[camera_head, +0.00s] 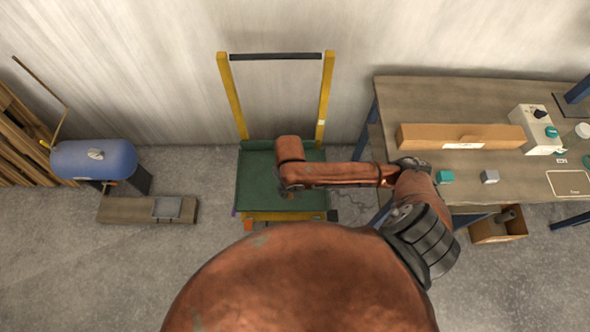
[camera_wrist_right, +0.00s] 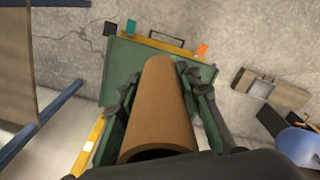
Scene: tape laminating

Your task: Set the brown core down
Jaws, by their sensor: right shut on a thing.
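In the right wrist view the brown core (camera_wrist_right: 160,112) is a plain hollow tube, its open end nearest the camera. My right gripper (camera_wrist_right: 160,80) is shut on it, with a dark finger along each side. Beyond the core lies the green bed of a cart (camera_wrist_right: 118,62); I cannot tell whether the core touches it. In the head view my right gripper (camera_head: 288,188) is over the green cart bed (camera_head: 252,185), mostly hidden under my arm, and the core is not visible there. My left gripper is in neither view.
The cart has a tall yellow handle frame (camera_head: 323,95) at the wall side. A wooden workbench (camera_head: 400,100) with a long cardboard box (camera_head: 460,136) stands right. A blue tank (camera_head: 95,158) and a low wooden board (camera_head: 130,208) are left, with bare floor between them and the cart.

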